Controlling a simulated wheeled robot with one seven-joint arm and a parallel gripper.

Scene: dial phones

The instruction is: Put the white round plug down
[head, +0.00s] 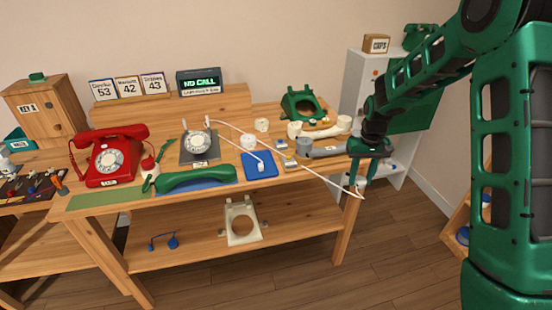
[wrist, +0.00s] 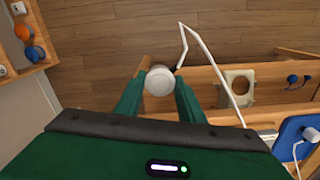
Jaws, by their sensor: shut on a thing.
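My gripper (head: 363,178) hangs at the right front corner of the wooden workbench, pointing down. In the wrist view its two green fingers (wrist: 160,92) are shut on the white round plug (wrist: 159,81), whose round end faces the camera. Floor and the bench edge show behind it. In the head view the plug is mostly hidden by the fingers. A white cord (wrist: 215,68) shows beside the gripper and runs back across the bench in the head view (head: 318,176).
A blue mat (head: 270,174) with a small white plug (head: 261,166) lies at the bench front. A lower shelf (head: 190,235) holds a cream frame (head: 241,222).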

